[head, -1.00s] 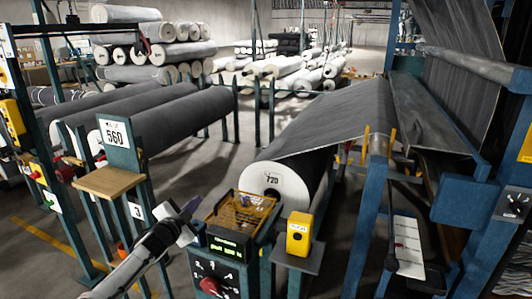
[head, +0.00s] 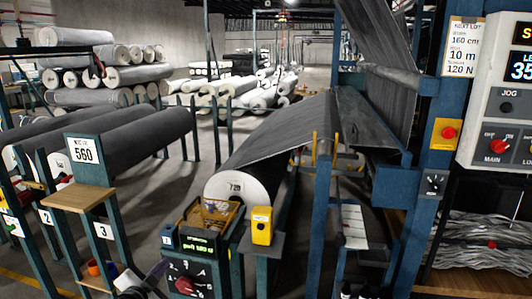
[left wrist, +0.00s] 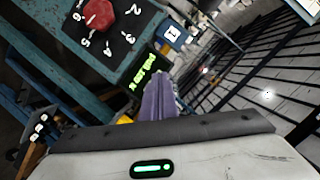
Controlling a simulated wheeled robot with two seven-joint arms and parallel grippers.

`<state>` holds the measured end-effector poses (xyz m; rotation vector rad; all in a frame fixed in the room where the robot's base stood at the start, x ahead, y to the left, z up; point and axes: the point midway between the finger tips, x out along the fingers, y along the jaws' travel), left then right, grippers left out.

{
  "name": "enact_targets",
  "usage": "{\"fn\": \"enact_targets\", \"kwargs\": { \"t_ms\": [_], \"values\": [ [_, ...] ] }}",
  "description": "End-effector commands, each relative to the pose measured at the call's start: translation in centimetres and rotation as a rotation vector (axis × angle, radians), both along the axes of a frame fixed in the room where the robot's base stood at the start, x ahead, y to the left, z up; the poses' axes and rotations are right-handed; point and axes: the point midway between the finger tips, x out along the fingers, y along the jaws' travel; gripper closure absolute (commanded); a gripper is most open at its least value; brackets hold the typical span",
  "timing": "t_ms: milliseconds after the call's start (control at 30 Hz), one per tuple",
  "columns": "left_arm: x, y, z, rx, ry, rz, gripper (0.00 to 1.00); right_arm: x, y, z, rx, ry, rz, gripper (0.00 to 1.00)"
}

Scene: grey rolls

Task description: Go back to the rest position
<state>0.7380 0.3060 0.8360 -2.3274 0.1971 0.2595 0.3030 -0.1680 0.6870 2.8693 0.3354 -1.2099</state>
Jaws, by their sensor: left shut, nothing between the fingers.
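My left gripper (head: 157,272) is at the bottom edge of the head view, left of the dial panel and in front of the stand marked 3. Its purple-grey fingers (left wrist: 158,100) are together and empty in the left wrist view, pointing towards the panel with the green display. Most of my left arm is below the head view's edge. I cannot make out my right gripper in either view.
The dial panel (head: 187,279) with a red knob stands close to my left gripper. A yellow box (head: 262,226) is right of it. Floor shows between the stands.

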Motion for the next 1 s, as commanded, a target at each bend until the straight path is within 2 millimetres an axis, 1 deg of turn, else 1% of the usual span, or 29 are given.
{"fn": "enact_targets", "kwargs": {
  "t_ms": [33, 167, 267, 300, 367, 400, 467, 500, 567, 600, 667, 700, 800, 900, 1000],
  "values": [
    [-1.3, -0.9, -1.5, -0.023, 0.021, -0.002, 1.0, 0.3, 0.0, 0.3, 0.0, -0.008, -0.001, 0.69],
    [-4.9, -3.1, -5.0, -0.091, 0.078, -0.002, 1.0, 0.0, 0.0, 0.1, 0.001, -0.003, 0.0, 0.69],
    [-9.1, -5.2, -8.3, -0.161, 0.142, 0.004, 1.0, -0.3, 0.0, -0.1, 0.0, 0.004, 0.0, 0.69],
    [-11.3, -6.3, -9.7, -0.197, 0.174, 0.009, 1.0, -0.3, 0.0, -0.1, 0.0, 0.005, 0.0, 0.69],
    [-15.0, -7.7, -11.7, -0.258, 0.227, 0.024, 1.0, -0.4, 0.0, -0.1, -0.001, 0.006, 0.0, 0.69],
    [-17.5, -8.6, -12.8, -0.298, 0.263, 0.035, 1.0, -0.4, 0.0, -0.1, 0.0, 0.006, -0.001, 0.69],
    [-21.4, -9.9, -14.2, -0.357, 0.315, 0.055, 1.0, -0.4, 0.0, -0.2, 0.0, 0.007, -0.001, 0.69],
    [-23.9, -10.5, -15.0, -0.395, 0.352, 0.071, 1.0, -0.5, 0.0, -0.2, 0.0, 0.008, -0.001, 0.69],
    [-27.8, -11.5, -15.8, -0.453, 0.406, 0.098, 1.0, -0.5, 0.0, -0.2, -0.001, 0.01, -0.001, 0.69],
    [-30.3, -12.0, -16.1, -0.49, 0.441, 0.118, 1.0, -0.6, 0.0, -0.3, -0.001, 0.011, -0.001, 0.69],
    [-33.8, -12.6, -16.3, -0.538, 0.488, 0.147, 1.0, -0.6, 0.0, -0.3, -0.001, 0.012, -0.001, 0.69],
    [-35.9, -12.9, -16.3, -0.569, 0.517, 0.167, 1.0, -0.6, 0.0, -0.3, -0.001, 0.012, -0.001, 0.69],
    [-40.0, -13.4, -15.9, -0.627, 0.576, 0.21, 1.0, -0.6, 0.0, -0.3, -0.001, 0.012, -0.001, 0.69],
    [-42.6, -13.6, -15.4, -0.663, 0.613, 0.239, 1.0, -0.6, 0.0, -0.3, -0.001, 0.012, -0.001, 0.69],
    [-43.9, -13.6, -15.2, -0.681, 0.631, 0.255, 1.0, -0.6, 0.0, -0.3, -0.001, 0.012, -0.001, 0.69]
  ]
}}
